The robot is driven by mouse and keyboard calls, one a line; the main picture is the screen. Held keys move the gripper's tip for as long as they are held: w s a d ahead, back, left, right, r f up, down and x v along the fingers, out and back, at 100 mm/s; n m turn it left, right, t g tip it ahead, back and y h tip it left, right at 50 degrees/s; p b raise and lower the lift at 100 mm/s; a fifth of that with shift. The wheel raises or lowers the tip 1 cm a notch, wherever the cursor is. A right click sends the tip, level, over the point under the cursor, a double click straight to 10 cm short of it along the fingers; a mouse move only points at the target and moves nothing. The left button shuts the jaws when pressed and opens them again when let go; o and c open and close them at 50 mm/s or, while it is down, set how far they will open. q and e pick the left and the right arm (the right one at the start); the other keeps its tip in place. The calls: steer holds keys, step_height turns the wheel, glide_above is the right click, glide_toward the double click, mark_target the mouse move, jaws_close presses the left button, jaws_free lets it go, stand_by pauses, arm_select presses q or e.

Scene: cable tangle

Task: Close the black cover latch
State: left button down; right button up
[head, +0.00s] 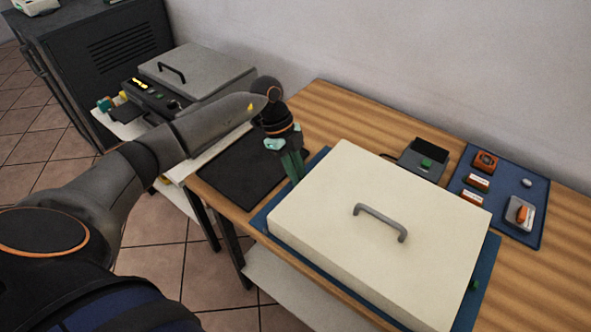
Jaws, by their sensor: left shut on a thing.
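A large cream cover (345,205) with a grey handle (380,221) lies shut and flat over a blue base (262,217) on the wooden table. My left gripper (294,172) points down at the far left edge of the cover. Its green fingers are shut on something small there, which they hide. I take it to be the black cover latch, but I cannot see the latch itself or how it is turned. A small dark green piece (475,285) sits on the cover's right side. My right gripper is not in view.
A black mat (241,168) lies left of the cover. A dark box with a green piece (421,158) and a blue tray (541,194) with several small orange and grey parts stand behind it. A grey-lidded device (203,72) stands at the back left, near the wall.

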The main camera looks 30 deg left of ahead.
arm_select(q)
steer(key=c, duration=1)
jaws_free()
steer(key=shift+d, duration=0.2)
steer(key=shift+o, duration=1)
steer(key=v, duration=1.2)
steer(key=shift+a+r, duration=0.2)
steer(key=shift+r, duration=0.05)
